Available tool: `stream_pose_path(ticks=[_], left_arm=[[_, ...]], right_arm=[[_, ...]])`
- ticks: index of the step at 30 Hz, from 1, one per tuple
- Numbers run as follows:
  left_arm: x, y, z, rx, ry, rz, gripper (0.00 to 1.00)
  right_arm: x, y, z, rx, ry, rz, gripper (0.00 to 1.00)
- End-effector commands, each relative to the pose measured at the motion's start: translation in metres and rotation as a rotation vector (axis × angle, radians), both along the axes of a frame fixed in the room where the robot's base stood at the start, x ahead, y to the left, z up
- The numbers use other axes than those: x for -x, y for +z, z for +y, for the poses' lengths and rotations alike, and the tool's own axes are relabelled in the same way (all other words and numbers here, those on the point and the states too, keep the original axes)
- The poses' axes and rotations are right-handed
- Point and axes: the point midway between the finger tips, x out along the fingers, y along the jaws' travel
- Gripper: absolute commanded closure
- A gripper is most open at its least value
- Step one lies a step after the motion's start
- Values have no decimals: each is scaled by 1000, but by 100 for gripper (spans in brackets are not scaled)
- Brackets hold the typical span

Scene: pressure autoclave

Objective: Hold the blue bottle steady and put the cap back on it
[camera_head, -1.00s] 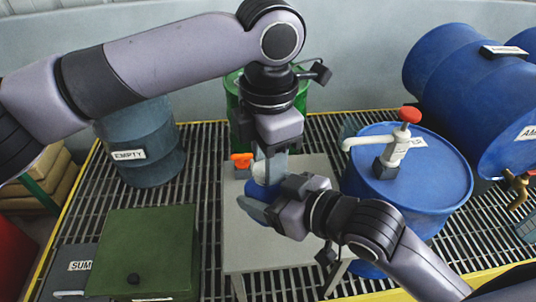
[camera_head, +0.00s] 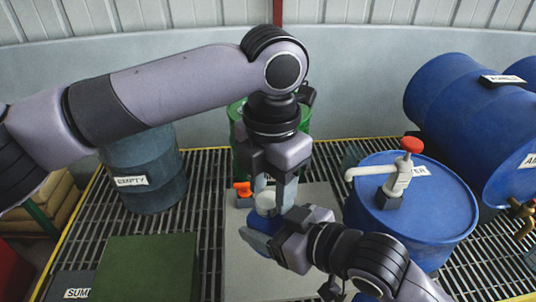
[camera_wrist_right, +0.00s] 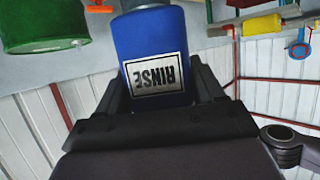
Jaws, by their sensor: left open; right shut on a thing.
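The blue bottle (camera_head: 262,224) stands upright over the grey table, partly hidden by my grippers. In the right wrist view, the bottle (camera_wrist_right: 148,40) carries a white label reading RINSE, upside down there. My right gripper (camera_head: 268,236) is shut on the bottle from the side. The pale, whitish cap (camera_head: 265,202) shows at the bottle's top; I cannot tell how firmly it sits. My left gripper (camera_head: 274,193) points down from above, open, with its fingers spread close around the cap.
The grey table (camera_head: 245,275) stands on grating. An orange-red item (camera_head: 242,188) lies left of the bottle. A green drum (camera_head: 236,125) is behind. A blue drum (camera_head: 440,215) with a red-topped pump (camera_head: 398,180) stands close on the right, and a green box (camera_head: 150,265) at front left.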

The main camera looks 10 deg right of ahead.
Motion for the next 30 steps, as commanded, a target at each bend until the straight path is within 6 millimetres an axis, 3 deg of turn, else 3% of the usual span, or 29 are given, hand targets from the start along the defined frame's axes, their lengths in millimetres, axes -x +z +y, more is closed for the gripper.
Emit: stream_pose_path(ticks=[30], left_arm=[[-1, 36, 3, -3, 1677, 1, 52]], right_arm=[[0, 1, 0, -1, 0, -2, 100]])
